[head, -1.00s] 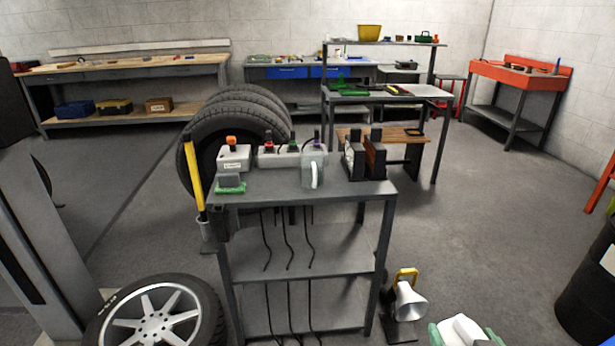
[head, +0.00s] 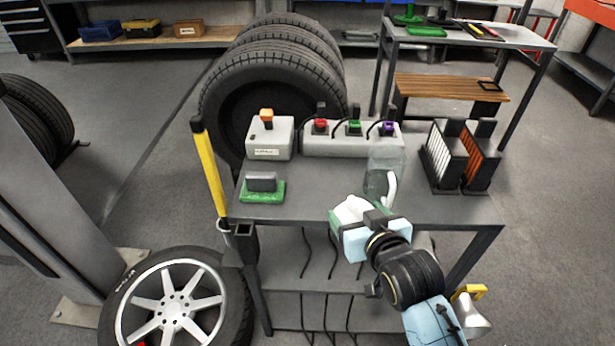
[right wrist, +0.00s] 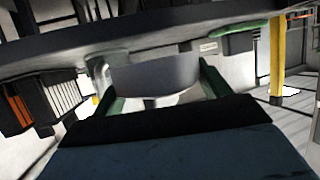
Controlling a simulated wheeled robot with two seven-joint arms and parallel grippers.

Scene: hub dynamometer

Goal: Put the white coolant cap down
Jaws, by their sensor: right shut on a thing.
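My right gripper (head: 358,213) is shut on the white coolant cap (head: 347,207), at the front edge of the grey bench top (head: 320,207) in the head view. In the right wrist view the cap (right wrist: 155,78) sits between the two green fingers and looks grey in shadow. The fingers partly hide it. I cannot tell whether the cap touches the bench. My left gripper is not in view.
A clear jug (head: 385,172) stands just behind my right gripper. A green block with a grey top (head: 262,188) lies at the bench's left. Black-framed racks (head: 445,155) stand at the right. The bench top between block and jug is clear.

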